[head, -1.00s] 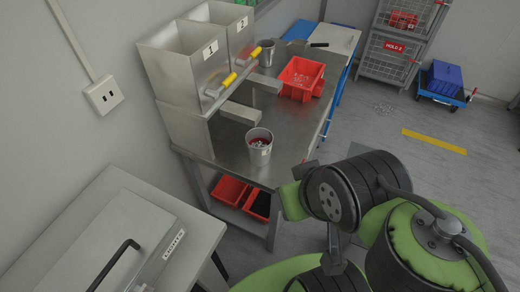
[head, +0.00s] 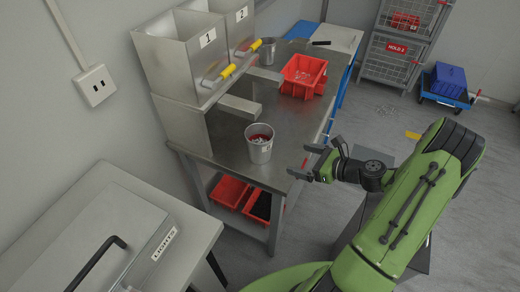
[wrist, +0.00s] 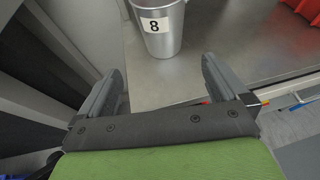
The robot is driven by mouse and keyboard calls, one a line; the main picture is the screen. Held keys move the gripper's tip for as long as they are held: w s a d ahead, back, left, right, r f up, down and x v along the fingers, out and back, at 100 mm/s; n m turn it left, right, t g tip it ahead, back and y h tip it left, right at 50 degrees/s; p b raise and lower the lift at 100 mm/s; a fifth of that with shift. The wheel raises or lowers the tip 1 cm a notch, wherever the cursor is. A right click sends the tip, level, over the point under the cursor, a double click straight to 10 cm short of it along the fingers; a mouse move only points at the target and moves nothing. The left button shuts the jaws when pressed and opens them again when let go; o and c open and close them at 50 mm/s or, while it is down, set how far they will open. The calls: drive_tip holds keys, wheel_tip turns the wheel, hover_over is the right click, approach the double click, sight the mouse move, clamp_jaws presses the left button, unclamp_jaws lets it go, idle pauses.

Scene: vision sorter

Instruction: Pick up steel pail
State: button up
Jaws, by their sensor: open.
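A steel pail (head: 259,146) stands upright near the front edge of the steel bench, with red and pale small pieces inside. In the wrist view the pail (wrist: 160,32) bears a white label "8" and sits just beyond my fingertips, between their lines; its top is cut off. My gripper (head: 304,161) is open and empty, to the right of the pail and apart from it. Both fingers of my gripper (wrist: 161,72) show spread in the wrist view. A second steel pail (head: 268,52) stands farther back on the bench.
Steel hoppers numbered 1 and 2 (head: 177,65) with yellow-handled levers stand left on the bench (head: 215,150). A red bin (head: 303,75) with small parts sits behind the pail. Red bins (head: 229,191) lie on the lower shelf. A box marked "LIGHTS" (head: 125,235) is at front left.

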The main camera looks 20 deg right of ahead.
sight(270, 150)
drive_tip(key=shift+m, duration=0.4)
drive_tip(key=b+x, duration=0.1)
drive_tip(key=x, duration=1.5)
drive_tip(key=shift+w+d+r+b, duration=0.1)
drive_tip(key=shift+d+b, duration=0.05)
drive_tip(key=shift+b, duration=0.2)
drive_tip(key=shift+c, duration=0.3)
drive_tip(key=c, duration=1.2)
drive_tip(key=shift+r, duration=0.2)
drive_tip(key=c, duration=0.3)
